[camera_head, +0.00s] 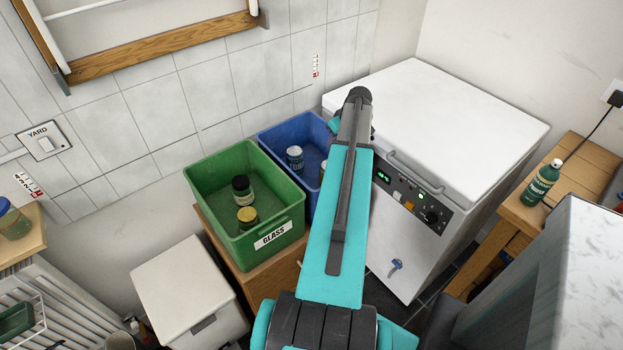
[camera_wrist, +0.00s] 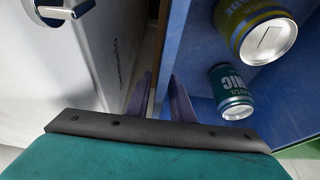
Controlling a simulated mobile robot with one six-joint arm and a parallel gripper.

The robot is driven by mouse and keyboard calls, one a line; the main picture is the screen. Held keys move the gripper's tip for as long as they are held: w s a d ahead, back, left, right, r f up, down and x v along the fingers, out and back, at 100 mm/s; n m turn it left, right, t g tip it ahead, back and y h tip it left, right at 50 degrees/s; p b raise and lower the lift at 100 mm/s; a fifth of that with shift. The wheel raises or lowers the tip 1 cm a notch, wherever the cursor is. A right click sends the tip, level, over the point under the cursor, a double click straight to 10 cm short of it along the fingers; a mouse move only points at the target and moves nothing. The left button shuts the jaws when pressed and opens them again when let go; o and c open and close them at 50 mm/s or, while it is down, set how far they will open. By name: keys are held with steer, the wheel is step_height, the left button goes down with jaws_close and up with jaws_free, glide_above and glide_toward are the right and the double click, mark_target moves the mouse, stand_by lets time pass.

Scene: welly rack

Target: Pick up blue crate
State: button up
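The blue crate (camera_head: 278,138) stands between the green crate and a white appliance in the head view, partly hidden behind my arm. In the wrist view the blue crate (camera_wrist: 200,75) fills the right side, with its near wall running down towards my fingers. A teal tonic can (camera_wrist: 232,92) and a yellow can (camera_wrist: 262,32) are inside it. My gripper (camera_wrist: 158,100) has its fingers apart, one outside the crate wall and one inside. A gap shows between the left finger and the wall. The fingertips are hidden in the head view.
The green crate (camera_head: 205,183), labelled GLASS, holds two jars and stands close on the left. The white appliance (camera_head: 470,110) with a control panel stands close on the right, leaving a narrow gap. A white lidded bin (camera_head: 180,285) is at lower left. A tiled wall is behind.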

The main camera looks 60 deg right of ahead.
jaws_close()
steer(key=shift+r, duration=0.1)
stand_by(1.1)
